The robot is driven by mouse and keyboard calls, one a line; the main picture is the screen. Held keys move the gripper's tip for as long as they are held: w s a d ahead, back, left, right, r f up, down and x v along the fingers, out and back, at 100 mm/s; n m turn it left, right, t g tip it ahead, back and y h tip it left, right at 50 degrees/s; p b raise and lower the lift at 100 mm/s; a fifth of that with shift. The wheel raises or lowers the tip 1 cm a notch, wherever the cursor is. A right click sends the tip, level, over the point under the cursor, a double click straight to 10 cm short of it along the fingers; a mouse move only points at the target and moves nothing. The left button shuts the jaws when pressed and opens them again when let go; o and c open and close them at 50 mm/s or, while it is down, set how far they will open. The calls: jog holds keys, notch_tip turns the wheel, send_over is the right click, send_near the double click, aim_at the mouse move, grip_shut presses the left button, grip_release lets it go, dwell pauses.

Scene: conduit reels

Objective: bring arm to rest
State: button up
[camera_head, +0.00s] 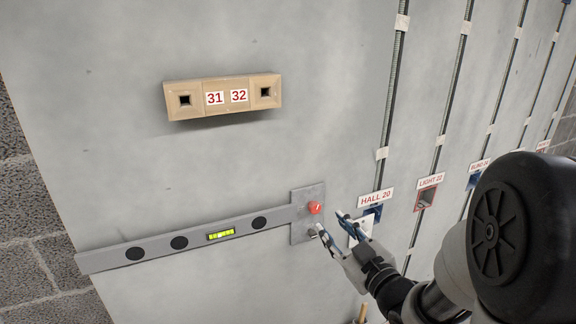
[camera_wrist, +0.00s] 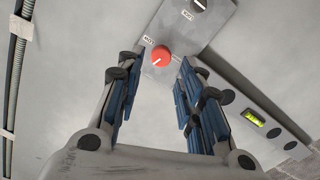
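My gripper (camera_head: 332,224) is open in front of the grey control plate (camera_head: 301,229) on the wall. Its two blue-padded fingers also show in the wrist view (camera_wrist: 156,85), with nothing between the pads. A red knob (camera_head: 315,208) sits on the plate, just beyond the fingertips. In the wrist view the red knob (camera_wrist: 161,56) appears between and ahead of the tips, apart from them as far as I can tell. A darker knob (camera_head: 313,231) sits below the red one in the head view, close to one finger. My arm reaches in from the lower right.
A spirit level (camera_head: 190,240) runs left from the plate. A beige box marked 31 and 32 (camera_head: 223,96) is on the wall above. Conduits (camera_head: 393,90) run down at the right to labelled boxes, including HALL 20 (camera_head: 375,197) and LIGHT 22 (camera_head: 429,181). The wall between is bare.

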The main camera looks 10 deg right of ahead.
jog(key=s+d+r+m+g+h, duration=0.1)
jog(key=s+d+m+g+h, duration=0.2)
jog(key=s+m+g+h, duration=0.45)
jog(key=s+a+g+y, duration=0.1)
jog(key=s+a+g, duration=0.1)
jog(key=s, duration=0.9)
jog(key=s+a+f+g+y, duration=0.1)
jog(key=s+a+g, duration=0.1)
jog(key=s, duration=0.9)
jog(key=shift+a+f+g, duration=0.25)
jog(key=shift+a+g, duration=0.1)
jog(key=shift+a, duration=0.5)
jog(key=shift+o, duration=0.2)
